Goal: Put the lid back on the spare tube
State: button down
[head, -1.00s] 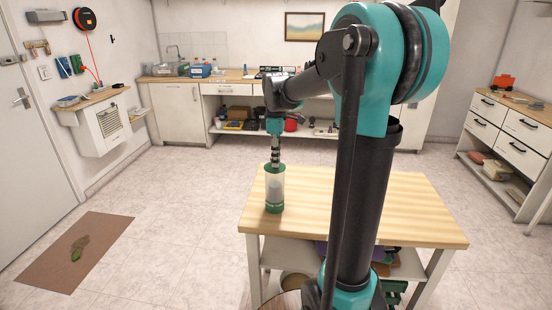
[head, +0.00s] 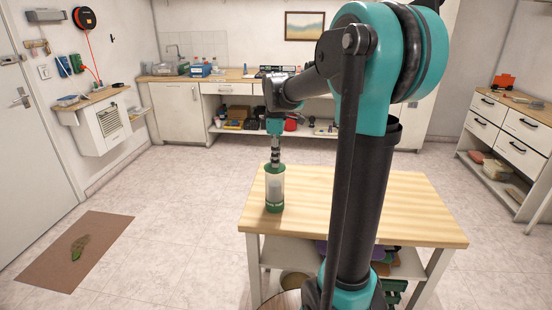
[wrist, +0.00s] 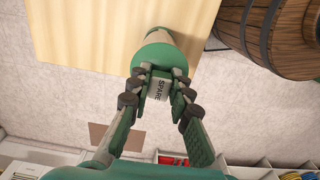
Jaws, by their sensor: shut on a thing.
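The spare tube (head: 275,190) stands upright near the left edge of the wooden table, clear-walled with pale contents and a green base. The green lid (wrist: 160,60) is at the tube's top, and its grip tab (wrist: 160,84) reads "SPARE". My gripper (wrist: 161,76) is shut on this tab from above, with a finger on each side. In the head view my gripper (head: 275,161) is directly over the tube. In the wrist view the lid hides most of the tube (wrist: 158,35). I cannot tell whether the lid is fully seated.
The wooden table top (head: 390,210) is clear to the right of the tube. A wooden barrel (wrist: 275,32) shows at the upper right of the wrist view. A brown mat (head: 75,250) lies on the floor at left. A counter (head: 175,105) runs along the back wall.

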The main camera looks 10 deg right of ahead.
dwell(0.4)
jog(key=c, duration=1.3)
grip_release()
jog(key=o, duration=0.5)
jog(key=shift+c, duration=0.2)
jog(key=shift+r, duration=0.1)
jog(key=shift+r, duration=3.4)
